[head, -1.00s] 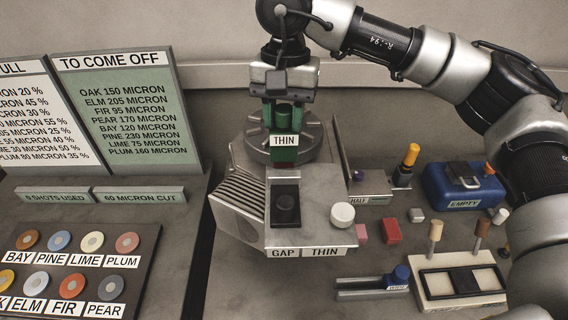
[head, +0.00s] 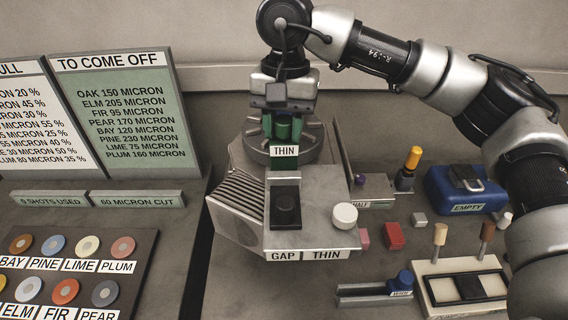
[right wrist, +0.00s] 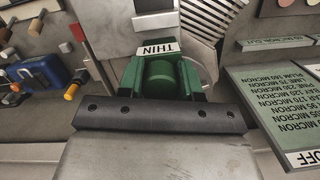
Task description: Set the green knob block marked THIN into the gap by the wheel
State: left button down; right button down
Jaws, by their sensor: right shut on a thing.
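The green knob block (head: 284,162) with the white THIN label is held in my right gripper (head: 284,118), which is shut on it. The block is upright, label facing the front, just in front of the round grey wheel (head: 256,152) and above the fixture. In the right wrist view the green block (right wrist: 160,78) shows its round knob beside a dark gripper bar. The fixture (head: 318,232) carries a front label reading GAP THIN. The gap itself is hidden behind the block, and I cannot tell whether the block touches the fixture. My left gripper is not in view.
A dark square pad (head: 285,207) and a white round knob (head: 344,215) sit on the fixture. To the right are small blocks, a blue box (head: 466,188) labelled EMPTY and a cream tray (head: 432,292). Boards and a disc panel (head: 130,290) stand left.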

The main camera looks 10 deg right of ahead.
jog(key=shift+f+b, duration=0.35)
jog(key=shift+f, duration=0.05)
dwell(0.6)
jog(key=c, duration=0.7)
grip_release()
jog(key=shift+s, duration=0.1)
jog(key=r, duration=0.3)
jog(key=w+r+b, duration=0.1)
jog(key=r, duration=0.7)
jog(key=shift+w+d, duration=0.15)
jog(key=shift+d, duration=0.1)
